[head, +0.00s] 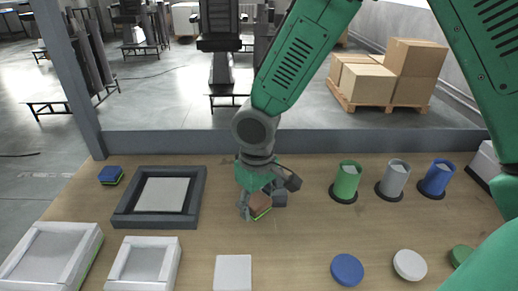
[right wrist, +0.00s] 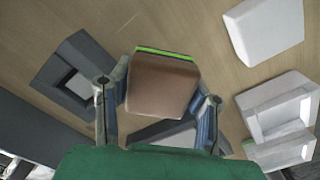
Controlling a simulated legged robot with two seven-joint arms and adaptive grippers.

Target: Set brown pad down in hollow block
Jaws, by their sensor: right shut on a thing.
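The brown pad (head: 261,205) has a thin bright green edge. It also shows large in the right wrist view (right wrist: 160,85). My right gripper (head: 259,203) is shut on the pad, with one finger on each side, and holds it tilted above the table. My left gripper is not in view.
A dark square tray (head: 125,214) stands left of the gripper, with a blue pad (head: 111,174) beyond it. White trays (head: 84,245) and a white square (head: 233,272) are nearer. Green, grey and blue cups (head: 346,181) and round lids (head: 347,269) are at right.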

